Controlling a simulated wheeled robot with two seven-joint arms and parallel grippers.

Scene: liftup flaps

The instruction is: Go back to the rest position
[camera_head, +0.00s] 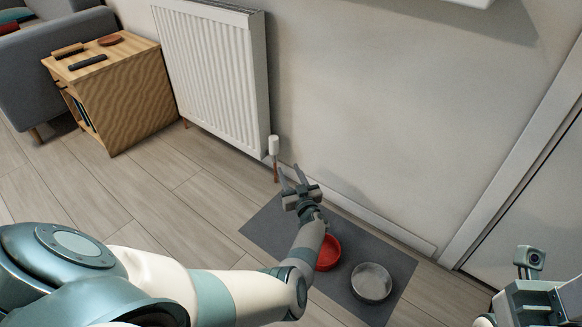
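My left arm reaches in from the lower left. Its gripper (291,174) is in the middle of the view, with its two fingers apart and nothing seen between them. It appears above the grey mat, in front of the wall. Part of my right arm, with a small camera-like piece on it, shows at the lower right edge. Its fingertips are not seen.
A white radiator (212,80) hangs on the wall behind. A grey mat (262,228) holds a red bowl (328,253) and a metal bowl (371,282). A wooden side table (125,95) and grey sofa (30,65) stand left. A white door (540,205) is right.

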